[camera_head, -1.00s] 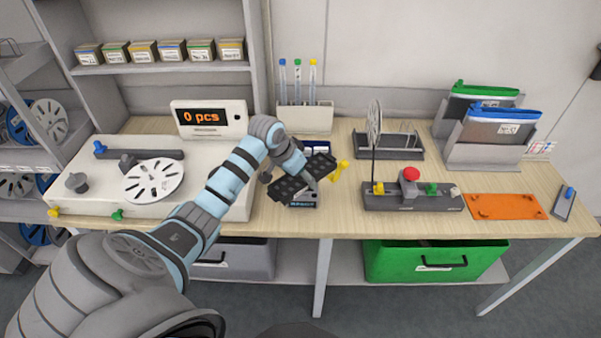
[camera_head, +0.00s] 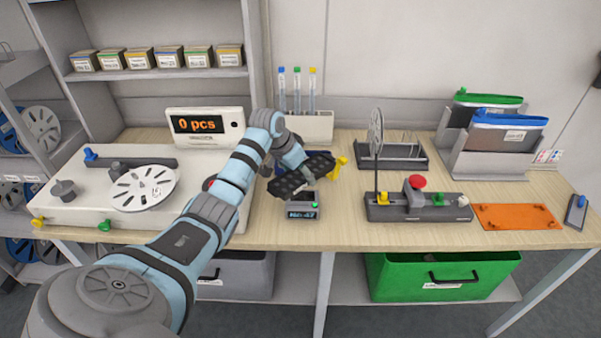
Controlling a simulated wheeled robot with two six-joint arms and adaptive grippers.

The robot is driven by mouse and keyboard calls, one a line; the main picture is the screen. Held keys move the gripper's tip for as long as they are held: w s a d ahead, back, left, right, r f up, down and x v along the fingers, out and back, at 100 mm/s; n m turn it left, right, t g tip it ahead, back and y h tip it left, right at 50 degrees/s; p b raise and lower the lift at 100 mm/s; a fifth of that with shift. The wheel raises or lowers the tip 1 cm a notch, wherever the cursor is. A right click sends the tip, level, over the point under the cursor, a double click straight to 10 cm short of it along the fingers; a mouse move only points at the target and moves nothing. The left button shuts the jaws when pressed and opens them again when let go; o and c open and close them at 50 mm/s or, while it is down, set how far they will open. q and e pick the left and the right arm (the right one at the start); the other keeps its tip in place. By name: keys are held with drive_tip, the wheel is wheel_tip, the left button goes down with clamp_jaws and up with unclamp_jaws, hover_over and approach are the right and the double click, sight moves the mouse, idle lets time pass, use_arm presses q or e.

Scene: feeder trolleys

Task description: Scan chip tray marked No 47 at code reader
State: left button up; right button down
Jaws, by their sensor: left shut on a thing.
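My left gripper (camera_head: 299,172) is shut on a dark chip tray (camera_head: 292,183) with rows of pockets. It holds the tray tilted, in the air above the code reader. The code reader (camera_head: 301,213) is a small dark box near the table's front edge. The tray covers the reader's back part. Any marking on the tray is too small to read. My right gripper is not in view.
A white counting machine (camera_head: 82,202) with a reel and a "0 pcs" display (camera_head: 205,126) stands at the left. A splicing fixture (camera_head: 430,212) with a red knob and an orange mat (camera_head: 516,217) lie at the right. A yellow object (camera_head: 339,165) is close behind the tray. Bare table lies right of the reader.

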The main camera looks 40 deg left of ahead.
use_arm(q)
drive_tip(key=s+d+r+p, duration=0.4)
drive_tip(key=s+p, duration=0.2)
drive_tip(key=shift+s+d, duration=0.15)
drive_tip(key=shift+d, duration=0.25)
